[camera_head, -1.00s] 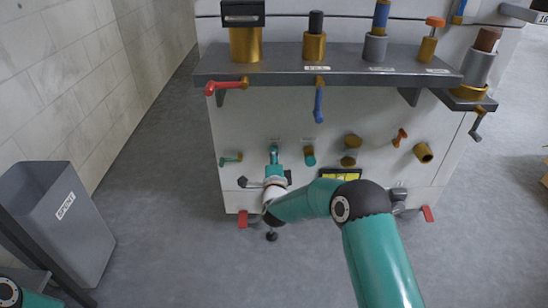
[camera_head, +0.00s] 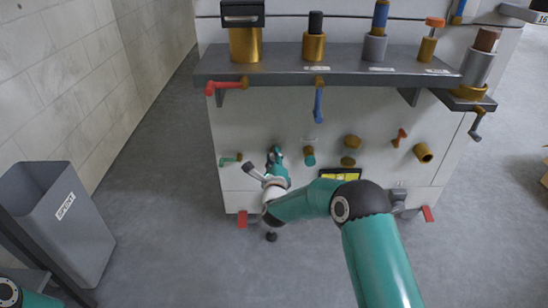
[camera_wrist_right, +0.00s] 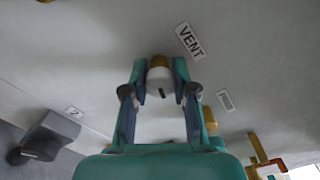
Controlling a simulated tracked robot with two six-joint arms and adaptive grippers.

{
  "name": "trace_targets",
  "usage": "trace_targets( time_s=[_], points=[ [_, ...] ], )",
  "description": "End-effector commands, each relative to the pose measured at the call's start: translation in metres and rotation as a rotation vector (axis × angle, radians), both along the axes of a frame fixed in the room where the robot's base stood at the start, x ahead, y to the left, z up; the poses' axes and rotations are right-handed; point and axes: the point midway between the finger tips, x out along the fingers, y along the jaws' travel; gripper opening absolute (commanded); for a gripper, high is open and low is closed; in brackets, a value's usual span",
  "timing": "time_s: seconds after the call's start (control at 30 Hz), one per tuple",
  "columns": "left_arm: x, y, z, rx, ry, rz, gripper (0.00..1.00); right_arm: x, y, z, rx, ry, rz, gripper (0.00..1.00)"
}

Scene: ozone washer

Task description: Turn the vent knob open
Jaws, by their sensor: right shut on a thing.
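The vent knob (camera_wrist_right: 159,84) is a pale round knob with a dark mark on its face and a gold part behind it. It sits on the white panel beside the VENT label (camera_wrist_right: 190,41). My right gripper (camera_wrist_right: 160,92) is shut on it, with one finger on each side, and it looks tilted relative to the label. In the head view my right gripper (camera_head: 275,155) is at the lower left of the cabinet front (camera_head: 260,125) and hides the knob. My left gripper is out of view.
A teal handle (camera_head: 231,159) is close to the left of my right gripper, and a teal and gold fitting (camera_head: 309,156) is to its right. A red-handled valve (camera_head: 228,87) and a blue lever (camera_head: 319,100) hang above. A grey SPENT bin (camera_head: 90,225) stands at left.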

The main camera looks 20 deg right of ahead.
Motion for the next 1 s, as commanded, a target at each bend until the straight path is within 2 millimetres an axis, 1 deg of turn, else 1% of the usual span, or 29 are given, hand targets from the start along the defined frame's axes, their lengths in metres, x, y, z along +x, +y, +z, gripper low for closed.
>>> trace_targets(
  time_s=[0.03, 0.4, 0.43, 0.57, 0.6, 0.87, 1.0],
  points=[
    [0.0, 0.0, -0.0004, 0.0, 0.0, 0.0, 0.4, -0.0021, -0.0045, -0.0081, 0.009, 0.015, -0.01, 0.0],
    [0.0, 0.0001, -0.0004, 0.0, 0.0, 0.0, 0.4, -0.0022, -0.004, -0.009, 0.014, 0.015, -0.009, 0.0],
    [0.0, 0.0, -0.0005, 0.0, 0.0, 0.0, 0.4, -0.0022, -0.004, -0.0091, 0.014, 0.015, -0.009, 0.3],
    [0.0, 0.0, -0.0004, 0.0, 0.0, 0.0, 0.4, -0.0017, -0.0028, -0.0076, 0.013, 0.012, -0.006, 0.52],
    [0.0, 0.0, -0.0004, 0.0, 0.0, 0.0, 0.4, -0.0015, -0.0024, -0.0067, 0.013, 0.011, -0.006, 0.53],
    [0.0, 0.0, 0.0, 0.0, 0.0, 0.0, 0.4, -0.0009, -0.0009, -0.0034, 0.01, 0.005, -0.003, 0.53],
    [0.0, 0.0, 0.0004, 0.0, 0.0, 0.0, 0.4, -0.0051, 0.0011, -0.0028, 0.011, 0.004, -0.001, 0.53]
  ],
)
